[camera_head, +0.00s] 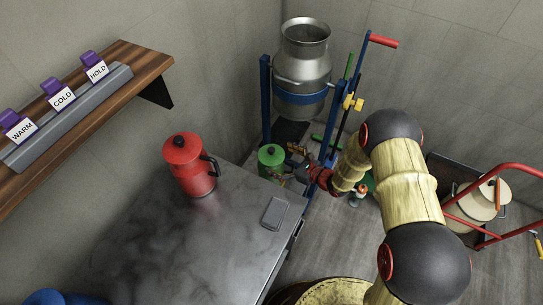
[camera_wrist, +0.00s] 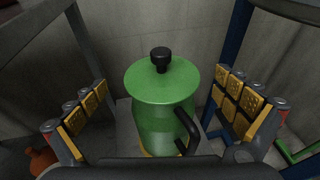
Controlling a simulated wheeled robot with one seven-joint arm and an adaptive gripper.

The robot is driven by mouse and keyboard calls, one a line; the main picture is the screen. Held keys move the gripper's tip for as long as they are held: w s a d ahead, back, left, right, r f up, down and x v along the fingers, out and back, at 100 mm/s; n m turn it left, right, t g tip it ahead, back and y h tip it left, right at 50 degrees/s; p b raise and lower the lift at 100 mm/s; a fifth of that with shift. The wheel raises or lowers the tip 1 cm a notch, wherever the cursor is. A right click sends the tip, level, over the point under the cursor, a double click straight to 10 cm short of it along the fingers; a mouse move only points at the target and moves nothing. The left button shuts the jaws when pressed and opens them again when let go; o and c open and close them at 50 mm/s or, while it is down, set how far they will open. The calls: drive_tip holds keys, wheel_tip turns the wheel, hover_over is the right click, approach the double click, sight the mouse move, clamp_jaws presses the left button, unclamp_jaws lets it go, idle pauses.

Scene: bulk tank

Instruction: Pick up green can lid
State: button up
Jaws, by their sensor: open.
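The green can (camera_wrist: 160,125) stands upright with its green lid (camera_wrist: 165,82) on top, and the lid carries a black knob (camera_wrist: 160,56). My gripper (camera_head: 292,160) is at the can's right side in that view. In the wrist view my gripper (camera_wrist: 167,108) is open, with one padded finger on each side of the can and visible gaps between. Its black handle (camera_wrist: 188,128) points right. The can's base is hidden.
A red can (camera_head: 189,165) stands on the counter (camera_head: 150,240), left of the green can. A grey flat plate (camera_head: 274,212) lies near the counter's right edge. A metal milk churn (camera_head: 304,65) hangs in a blue frame (camera_head: 266,95) behind.

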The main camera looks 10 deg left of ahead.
sight(274, 155)
drive_tip(key=b+x, duration=0.1)
drive_tip(key=x, duration=0.3)
drive_tip(key=shift+w, duration=0.2)
drive_tip(key=shift+r, duration=0.1)
drive_tip(key=shift+c, duration=1.2)
drive_tip(key=c, duration=0.9)
